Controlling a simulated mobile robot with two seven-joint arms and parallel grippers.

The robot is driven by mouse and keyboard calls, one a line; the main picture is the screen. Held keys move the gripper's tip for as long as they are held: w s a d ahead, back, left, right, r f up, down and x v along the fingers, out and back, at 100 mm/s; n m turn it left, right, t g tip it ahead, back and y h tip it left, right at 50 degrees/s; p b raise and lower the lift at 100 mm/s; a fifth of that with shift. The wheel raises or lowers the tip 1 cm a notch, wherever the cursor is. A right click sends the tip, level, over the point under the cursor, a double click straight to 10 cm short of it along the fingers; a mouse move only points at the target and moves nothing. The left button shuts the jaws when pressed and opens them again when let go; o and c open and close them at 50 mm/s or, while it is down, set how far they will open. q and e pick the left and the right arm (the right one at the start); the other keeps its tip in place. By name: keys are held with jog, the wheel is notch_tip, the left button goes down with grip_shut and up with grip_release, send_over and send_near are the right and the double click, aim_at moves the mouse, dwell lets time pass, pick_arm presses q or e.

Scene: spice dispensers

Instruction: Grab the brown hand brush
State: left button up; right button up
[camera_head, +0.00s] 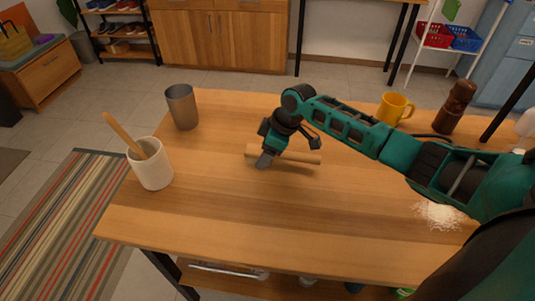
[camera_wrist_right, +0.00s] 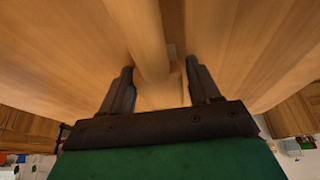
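The brown hand brush (camera_head: 300,157) lies on the wooden table, its light wooden handle pointing right in the head view. Part of it is hidden behind my right gripper (camera_head: 289,152). In the right wrist view the brush handle (camera_wrist_right: 150,45) runs between the two dark fingers of the right gripper (camera_wrist_right: 160,68). The fingers stand apart, one on each side, with visible gaps to the handle. The right gripper is open at the brush. The bristles cannot be made out. My left gripper is not in view.
On the table (camera_head: 210,220) stand a metal cup (camera_head: 182,107), a white pot (camera_head: 152,168) with a wooden utensil, a yellow mug (camera_head: 394,108) and a dark brown grinder (camera_head: 455,107). White powder (camera_head: 438,214) lies at the right. The front left of the table is clear.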

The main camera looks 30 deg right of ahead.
jog(key=c, duration=0.7)
